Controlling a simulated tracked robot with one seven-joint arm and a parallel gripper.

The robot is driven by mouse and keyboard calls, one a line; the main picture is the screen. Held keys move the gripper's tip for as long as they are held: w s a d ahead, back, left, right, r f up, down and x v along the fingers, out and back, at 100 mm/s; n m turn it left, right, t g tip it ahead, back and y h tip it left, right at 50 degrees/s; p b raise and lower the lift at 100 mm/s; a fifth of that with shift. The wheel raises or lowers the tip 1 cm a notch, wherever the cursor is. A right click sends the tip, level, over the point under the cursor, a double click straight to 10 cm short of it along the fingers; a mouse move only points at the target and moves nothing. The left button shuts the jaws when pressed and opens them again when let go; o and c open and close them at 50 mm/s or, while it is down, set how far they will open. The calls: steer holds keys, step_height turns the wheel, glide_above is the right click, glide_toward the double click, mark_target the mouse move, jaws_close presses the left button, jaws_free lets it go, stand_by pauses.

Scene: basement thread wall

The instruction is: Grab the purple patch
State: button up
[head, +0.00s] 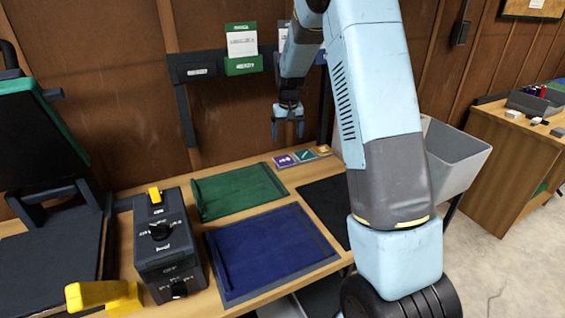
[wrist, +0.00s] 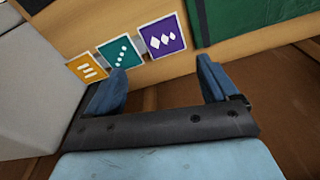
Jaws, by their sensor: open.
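The purple patch (head: 284,161) lies flat on the wooden table near its back edge, at the left end of a short row of patches. It has white diamond shapes, seen in the wrist view (wrist: 162,36). A teal patch (head: 305,155) with white dots is beside it, and an orange patch (head: 322,150) with white bars is at the row's other end. My gripper (head: 288,130) is open and empty, above the back of the table near the row. In the wrist view its fingers (wrist: 162,85) are spread, with the purple patch beyond the gap between them.
A green cloth (head: 236,192) and a blue cloth (head: 268,252) lie on mats in front. A dark machine (head: 165,245) stands at left. A grey bin (head: 458,155) is at right. Card holders (head: 242,65) hang on the wall behind my gripper.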

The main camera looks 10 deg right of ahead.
mark_target(285, 160)
steer(key=f, duration=0.3)
steer(key=w+f, duration=0.1)
steer(key=f, duration=0.6)
steer(key=shift+w+a+f, duration=0.15)
steer(key=shift+a+f, duration=0.05)
steer(key=shift+f, duration=0.05)
steer(key=c, duration=0.8)
steer(key=shift+r, duration=0.1)
